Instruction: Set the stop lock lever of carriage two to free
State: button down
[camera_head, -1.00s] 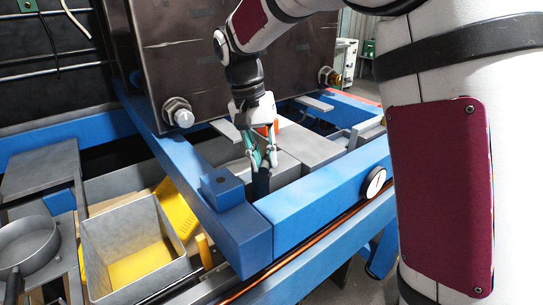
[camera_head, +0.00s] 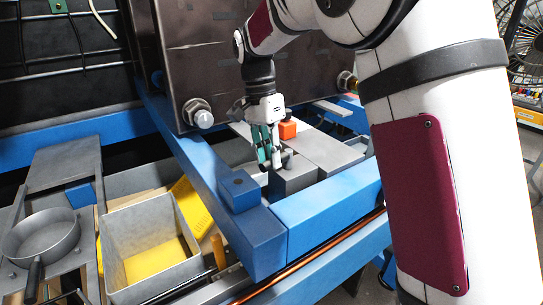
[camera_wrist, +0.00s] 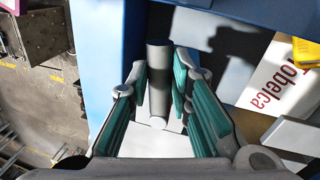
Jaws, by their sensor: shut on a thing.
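My gripper (camera_head: 267,164) points down inside the near corner of the blue frame (camera_head: 330,198). In the wrist view my gripper (camera_wrist: 160,78) has its teal-padded fingers on both sides of a grey rounded bar (camera_wrist: 158,58), which looks like the lever. It is shut on this bar. In the head view the fingers hide most of the bar, and only a small grey piece (camera_head: 286,157) shows beside the fingertips. An orange block (camera_head: 287,130) stands just behind and right of the fingers. No carriage number or lever marking is readable.
A dark tank (camera_head: 260,50) with large bolts rises close behind my gripper. A blue raised block (camera_head: 239,190) sits on the frame at left. A grey bin (camera_head: 108,240) with a yellow bottom and a round pan (camera_head: 40,238) lie further left.

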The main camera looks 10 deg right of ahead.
jog(key=shift+r, duration=0.1)
jog(key=c, duration=1.4)
grip_release()
jog(key=shift+c, duration=0.2)
notch_tip(320, 180, up, 12)
jog(key=w+a, duration=0.1)
jog(key=w, duration=0.1)
jog(key=shift+a, duration=0.1)
